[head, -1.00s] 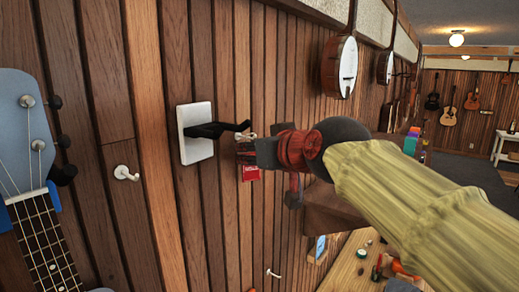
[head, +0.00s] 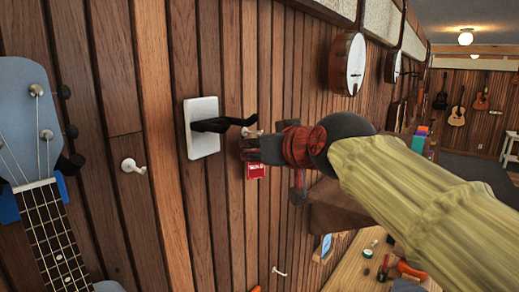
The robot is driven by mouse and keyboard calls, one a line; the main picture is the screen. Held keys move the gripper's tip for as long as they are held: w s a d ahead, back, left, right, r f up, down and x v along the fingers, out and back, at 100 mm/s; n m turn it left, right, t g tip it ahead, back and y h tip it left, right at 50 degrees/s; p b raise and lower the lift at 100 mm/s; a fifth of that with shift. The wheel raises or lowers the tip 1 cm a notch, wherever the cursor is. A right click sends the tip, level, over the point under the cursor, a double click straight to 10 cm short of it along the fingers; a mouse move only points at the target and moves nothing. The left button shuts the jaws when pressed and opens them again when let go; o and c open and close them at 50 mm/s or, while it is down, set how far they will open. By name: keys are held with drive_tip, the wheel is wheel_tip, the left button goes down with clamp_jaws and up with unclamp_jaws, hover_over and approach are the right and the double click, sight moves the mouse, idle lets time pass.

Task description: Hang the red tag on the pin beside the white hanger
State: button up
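The red tag (head: 255,171) hangs just below my gripper's fingertips, close to the wall; its upper part is hidden by the fingers. My gripper (head: 249,150) reaches in from the right, to the right of the white hanger (head: 202,140). The hanger is a white plate on the wood wall with a dark arm sticking out. A small pale piece that looks like a pin (head: 252,132) shows just above the fingertips. Another white pin (head: 132,166) stands out left of the hanger. I cannot see the gap between the fingers, or whether the tag is held or touches a pin.
A blue ukulele (head: 38,130) fills the left edge. A third white pin (head: 279,272) is low on the wall. Banjos (head: 347,64) hang at upper right. A wooden table (head: 345,272) with small items stands below my arm. Bare wall lies below the hanger.

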drive_tip(key=o, duration=0.5)
drive_tip(key=shift+c, duration=0.2)
drive_tip(key=v, duration=1.1)
drive_tip(key=s+d+f+m+g+h+b, duration=0.1)
drive_tip(key=s+d+f+b, duration=0.3)
drive_tip(key=f, duration=1.8)
drive_tip(key=s+d+f+m+g+h+b, duration=0.1)
drive_tip(key=s+d+f+g+h+b, duration=0.2)
drive_tip(key=s+f+b, duration=0.5)
drive_tip(key=s+d+f+m+g+h+b, duration=0.1)
drive_tip(key=s+d+f+b, duration=0.5)
drive_tip(key=f+b, duration=0.9)
wheel_tip(320, 180, down, 22)
drive_tip(key=d+m+g, duration=0.1)
drive_tip(key=g, duration=0.1)
drive_tip(key=shift+s+d+g+h+b, duration=0.2)
drive_tip(key=shift+s+g+h+b, duration=0.1)
drive_tip(key=shift+g+h+b, duration=0.1)
drive_tip(key=shift+r, duration=0.2)
